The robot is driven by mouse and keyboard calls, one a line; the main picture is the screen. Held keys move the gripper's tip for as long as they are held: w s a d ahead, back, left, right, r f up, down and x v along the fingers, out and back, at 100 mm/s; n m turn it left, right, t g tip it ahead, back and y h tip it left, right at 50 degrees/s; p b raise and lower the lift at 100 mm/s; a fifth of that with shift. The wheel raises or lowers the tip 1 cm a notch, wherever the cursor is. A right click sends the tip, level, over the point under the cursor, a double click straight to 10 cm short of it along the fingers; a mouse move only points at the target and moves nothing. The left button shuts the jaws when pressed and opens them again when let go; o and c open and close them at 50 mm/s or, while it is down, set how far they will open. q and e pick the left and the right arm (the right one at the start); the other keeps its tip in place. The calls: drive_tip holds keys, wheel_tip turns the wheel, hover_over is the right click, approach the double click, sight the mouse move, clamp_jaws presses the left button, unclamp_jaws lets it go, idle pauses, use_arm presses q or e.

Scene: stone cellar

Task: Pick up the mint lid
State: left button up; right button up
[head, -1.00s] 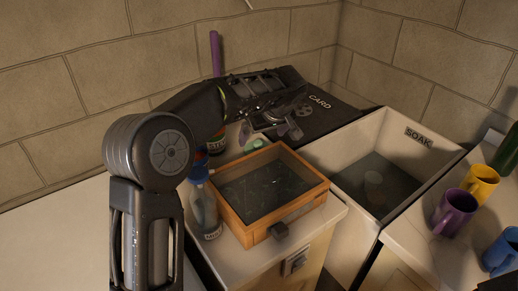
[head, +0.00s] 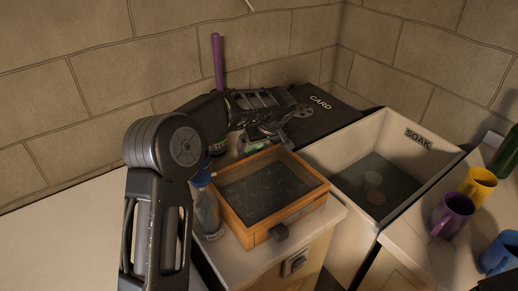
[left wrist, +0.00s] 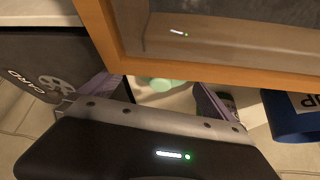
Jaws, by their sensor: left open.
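The mint lid (head: 258,147) is a small pale green round piece on the counter, just behind the wooden glass-topped case, partly hidden by my gripper in the head view. In the left wrist view the mint lid (left wrist: 160,84) shows between my two fingers, close to the edge of the case. My left gripper (head: 264,144) is open and reaches down over the lid, one finger on each side. In the left wrist view the gripper (left wrist: 154,88) has clear gaps between its fingers and the lid. My right gripper is not in view.
The wooden case (head: 237,222) stands right in front of the lid. A clear bottle (head: 207,212) is left of it. The black CARD box (head: 335,112) lies behind, and the SOAK basin (head: 440,152) is to the right. Purple (head: 453,216), yellow (head: 480,186) and blue (head: 500,254) mugs stand further right.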

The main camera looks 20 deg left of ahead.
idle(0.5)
use_arm(q)
drive_tip(key=c, duration=1.4)
